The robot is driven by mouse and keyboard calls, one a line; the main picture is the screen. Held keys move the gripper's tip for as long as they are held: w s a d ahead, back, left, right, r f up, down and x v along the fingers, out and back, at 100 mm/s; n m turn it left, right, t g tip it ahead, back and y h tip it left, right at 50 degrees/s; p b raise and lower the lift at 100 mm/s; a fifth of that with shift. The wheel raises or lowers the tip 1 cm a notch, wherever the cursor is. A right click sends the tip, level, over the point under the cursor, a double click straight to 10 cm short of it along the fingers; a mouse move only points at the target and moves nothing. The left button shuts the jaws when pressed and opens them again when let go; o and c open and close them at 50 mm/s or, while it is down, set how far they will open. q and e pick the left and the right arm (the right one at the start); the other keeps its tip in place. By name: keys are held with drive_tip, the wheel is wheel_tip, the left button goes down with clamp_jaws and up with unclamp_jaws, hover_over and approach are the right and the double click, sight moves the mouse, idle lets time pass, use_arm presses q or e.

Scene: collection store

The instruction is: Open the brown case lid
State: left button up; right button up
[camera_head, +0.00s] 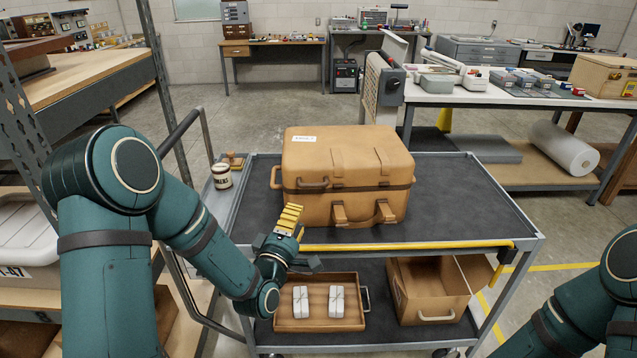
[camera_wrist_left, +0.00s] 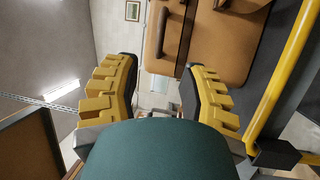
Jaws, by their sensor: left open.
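The brown case (camera_head: 345,160) stands on the top deck of the cart with its lid shut. It has a white label on top, a handle at its left end and two tan latches or straps low on its front. My left gripper (camera_head: 289,222) is at the case's front left corner, apart from it as far as I can tell. In the left wrist view the fingers (camera_wrist_left: 161,88) are spread with nothing between them. The brown case (camera_wrist_left: 222,45) with a dark handle shows beyond the fingers there. My right arm shows at the right edge; its gripper is out of view.
The cart (camera_head: 470,200) has a yellow front bar (camera_head: 410,245). A small jar (camera_head: 221,176) stands at its left end. The lower shelf holds a wooden tray (camera_head: 282,318) with two white bundles and an open box (camera_head: 425,305). The deck right of the case is clear.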

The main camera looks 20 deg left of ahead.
sight(312, 187)
use_arm(q)
drive_tip(key=w, duration=0.4)
drive_tip(key=w+r, duration=0.1)
drive_tip(key=w, duration=0.6)
drive_tip(key=shift+w+d+r, duration=0.4)
clamp_jaws()
